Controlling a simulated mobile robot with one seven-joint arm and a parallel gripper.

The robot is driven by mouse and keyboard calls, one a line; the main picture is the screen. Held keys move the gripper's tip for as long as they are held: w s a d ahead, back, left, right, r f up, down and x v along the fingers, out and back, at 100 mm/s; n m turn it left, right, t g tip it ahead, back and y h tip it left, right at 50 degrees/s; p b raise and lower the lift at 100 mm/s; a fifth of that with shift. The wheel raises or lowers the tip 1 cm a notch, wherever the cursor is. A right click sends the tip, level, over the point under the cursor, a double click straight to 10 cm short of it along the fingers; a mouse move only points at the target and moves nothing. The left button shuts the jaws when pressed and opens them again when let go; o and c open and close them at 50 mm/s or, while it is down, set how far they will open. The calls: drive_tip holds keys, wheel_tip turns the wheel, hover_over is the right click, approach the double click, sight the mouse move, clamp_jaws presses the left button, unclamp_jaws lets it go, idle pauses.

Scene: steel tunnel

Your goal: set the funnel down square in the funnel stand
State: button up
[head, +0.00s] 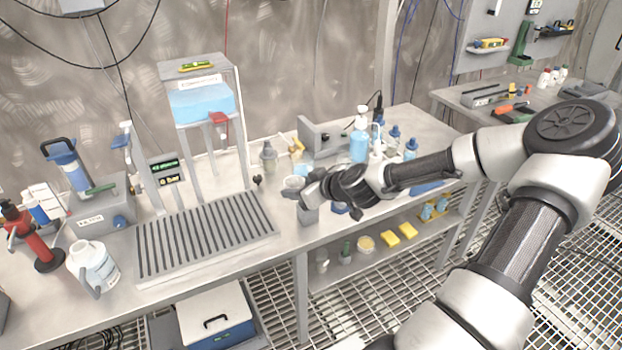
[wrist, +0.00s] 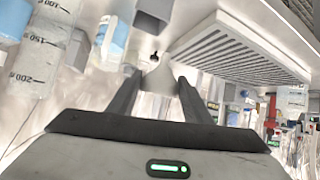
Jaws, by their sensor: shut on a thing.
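My gripper (head: 303,190) is over the bench, right of the slatted drain board. In the wrist view its two dark fingers (wrist: 158,82) are shut on a pale, translucent funnel (wrist: 157,77). The funnel also shows as a small whitish shape at the fingertips in the head view (head: 292,183). A grey square block (head: 309,214), which looks like the funnel stand, is just below my gripper and partly hidden by it. A grey box shape, probably the same block, shows at the top of the wrist view (wrist: 155,10). I cannot tell whether funnel and block touch.
The slatted drain board (head: 205,245) and a raised blue tank (head: 201,103) stand to the left. A grey-capped bottle (head: 268,160) stands behind my gripper. A blue wash bottle (head: 359,145) and other bottles stand at the back right. The bench's front edge is close below.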

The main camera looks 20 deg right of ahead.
sight(308, 212)
drive_tip(key=shift+m+t+h, duration=0.3)
drive_tip(key=shift+t, duration=0.1)
drive_tip(key=shift+w+d+f+b, duration=0.1)
drive_tip(key=shift+d+f+b, duration=0.5)
drive_tip(key=shift+d, duration=0.35)
drive_tip(key=shift+w+d+f+b, duration=0.1)
drive_tip(key=shift+d+f+b, duration=0.5)
drive_tip(key=shift+d, duration=0.35)
drive_tip(key=shift+a, duration=0.1)
drive_tip(key=shift+c, duration=0.2)
drive_tip(key=shift+f, duration=0.1)
drive_tip(key=shift+f+b, duration=1.35)
drive_tip(key=shift+f, duration=0.1)
